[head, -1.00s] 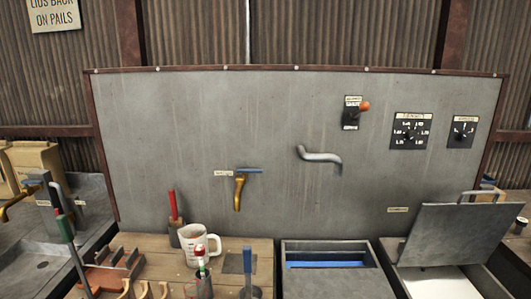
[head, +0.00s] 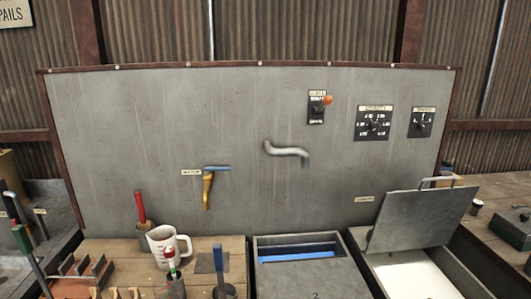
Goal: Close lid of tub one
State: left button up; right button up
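An open tub (head: 365,262) stands at the lower right with white contents inside. Its grey metal lid (head: 422,220) is raised and tilted, with a bar handle (head: 440,181) at its top edge. No number is readable on this tub. To its left stands another tub (head: 262,240), with the digit 2 on its grey front cover (head: 312,280) and a blue strip (head: 300,252) in the open gap at the back. Neither of my grippers is in view.
A wooden bench at the left holds a white measuring jug (head: 166,246), a red-handled tool (head: 140,207) and other hand tools. A wooden surface lies right of the open tub.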

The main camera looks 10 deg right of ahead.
aim_at(420, 218)
jog(key=z, duration=1.2)
